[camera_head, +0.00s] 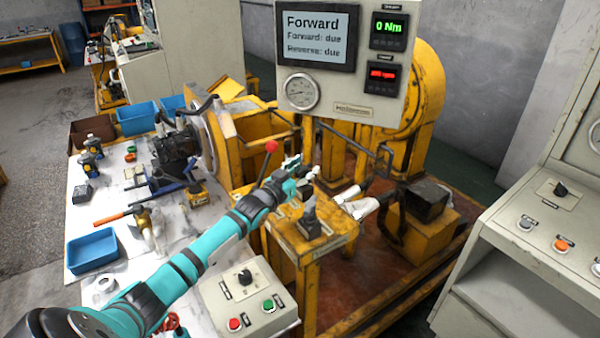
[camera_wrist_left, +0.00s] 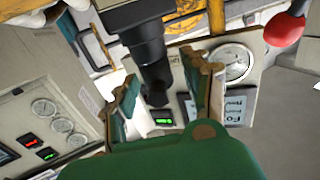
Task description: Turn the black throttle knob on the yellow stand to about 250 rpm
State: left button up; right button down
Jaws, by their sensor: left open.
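The yellow stand (camera_head: 330,243) is in the middle of the head view. The black throttle knob (camera_head: 309,226) stands upright on its top, partly hidden by my left gripper. My left gripper (camera_head: 302,169) is open at the upper part of the knob. In the left wrist view, a black post-like part (camera_wrist_left: 150,60), apparently the knob, reaches down between the open fingers of the left gripper (camera_wrist_left: 163,95). I cannot tell whether a finger touches it. The display panel (camera_head: 353,106) shows "Forward", with both directions due, and 0 Nm in green; the red reading is too blurred to read.
A lever with a red ball (camera_head: 271,146) stands close to my left gripper. A control box (camera_head: 247,290) with red and green buttons is in front. A grey console (camera_head: 540,245) is at the right. The workbench (camera_head: 85,215) on the left holds tools and blue bins.

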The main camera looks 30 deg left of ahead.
pick_arm(q)
jog(key=s, duration=1.2)
jog(key=shift+a, duration=0.1)
